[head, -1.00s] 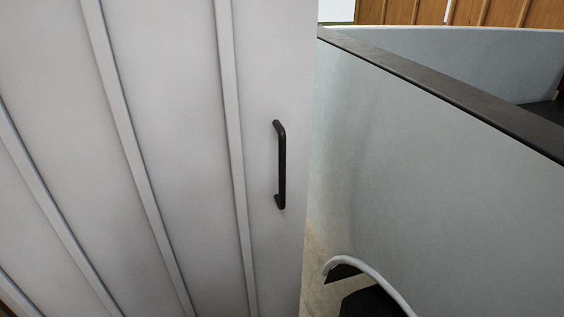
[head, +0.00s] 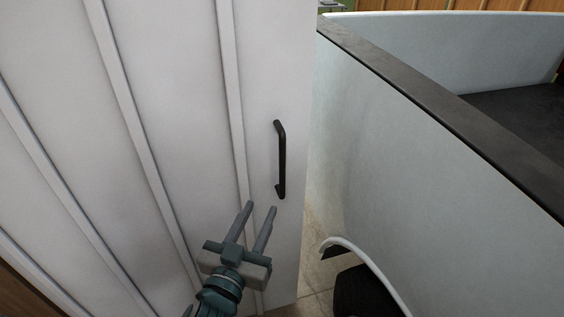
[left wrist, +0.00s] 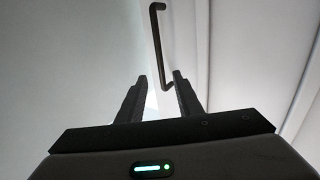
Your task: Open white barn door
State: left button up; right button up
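The white barn door (head: 165,120) with raised vertical strips fills the left of the head view. Its black bar handle (head: 281,160) is upright near the door's right edge. My left gripper (head: 262,207) is in front of the door, with its fingertips just below and to the left of the handle in the picture. Its two fingers are apart with nothing between them. In the left wrist view the handle (left wrist: 160,45) shows beyond the open fingertips (left wrist: 159,77), its near end close to the right finger. I cannot tell whether they touch. My right gripper is out of view.
A narrow strip of floor (head: 315,255) shows between.

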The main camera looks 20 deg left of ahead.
aim_at(281, 168)
pick_arm(q)
jog(key=shift+w, duration=0.1)
jog(key=w+p, duration=0.5)
jog(key=w, duration=1.1)
jog(key=shift+w+p, duration=0.2)
jog(key=shift+p, duration=0.1)
jog(key=shift+w+f, duration=0.1)
jog(key=shift+w, duration=0.35)
jog(key=shift+c, duration=0.5)
grip_shut()
